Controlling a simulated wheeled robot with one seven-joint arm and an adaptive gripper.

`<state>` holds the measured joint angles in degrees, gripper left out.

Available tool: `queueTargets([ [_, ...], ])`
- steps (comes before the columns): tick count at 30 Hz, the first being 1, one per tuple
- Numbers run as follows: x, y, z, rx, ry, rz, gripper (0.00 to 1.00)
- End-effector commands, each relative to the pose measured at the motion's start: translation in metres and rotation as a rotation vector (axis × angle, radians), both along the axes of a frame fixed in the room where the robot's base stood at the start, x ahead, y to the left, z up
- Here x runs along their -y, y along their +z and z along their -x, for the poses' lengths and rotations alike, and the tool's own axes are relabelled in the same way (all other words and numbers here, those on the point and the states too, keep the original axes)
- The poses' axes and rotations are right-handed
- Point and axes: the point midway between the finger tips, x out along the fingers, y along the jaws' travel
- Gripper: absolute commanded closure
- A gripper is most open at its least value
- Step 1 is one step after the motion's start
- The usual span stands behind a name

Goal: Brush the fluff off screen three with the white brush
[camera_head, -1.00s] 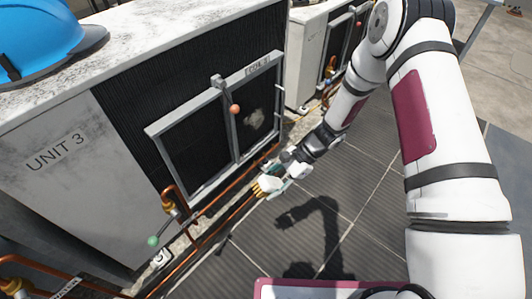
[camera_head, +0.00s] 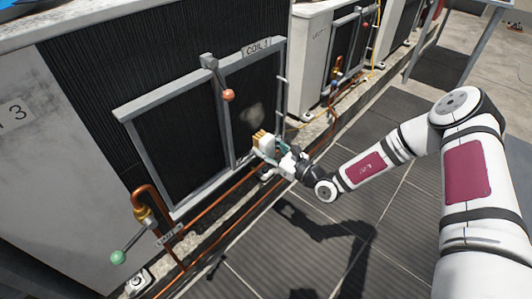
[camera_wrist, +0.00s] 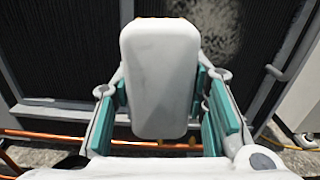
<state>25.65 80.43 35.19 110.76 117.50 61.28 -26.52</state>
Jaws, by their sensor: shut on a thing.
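Screen three is the dark framed coil screen (camera_head: 181,145) on the unit marked 3, with a "COIL 3" label on its top bar. A pale grey patch of fluff (camera_head: 252,112) clings to its right panel; it also shows at the top of the wrist view (camera_wrist: 212,22). My gripper (camera_head: 272,154) is shut on the white brush (camera_wrist: 160,80), its teal pads on either side of the white body. The brush's tan bristles (camera_head: 262,138) point up toward the screen, just below the fluff. I cannot tell whether they touch the screen.
A lever with an orange knob (camera_head: 228,95) sticks out in front of the screen's middle bar. A green-knobbed valve lever (camera_head: 118,257) and copper pipes (camera_head: 213,204) run low along the unit. The tiled walkway (camera_head: 330,240) is clear.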

Motion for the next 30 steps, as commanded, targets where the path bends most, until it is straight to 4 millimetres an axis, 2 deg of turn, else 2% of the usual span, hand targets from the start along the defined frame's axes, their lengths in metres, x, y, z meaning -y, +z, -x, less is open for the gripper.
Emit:
queueTargets([
  [8, -0.009, 0.000, -0.008, 0.004, -0.003, -0.001, 0.91],
  [21, -0.041, -0.001, -0.033, 0.004, -0.001, -0.001, 0.91],
  [30, -0.047, 0.001, -0.037, 0.002, -0.001, -0.001, 0.91],
])
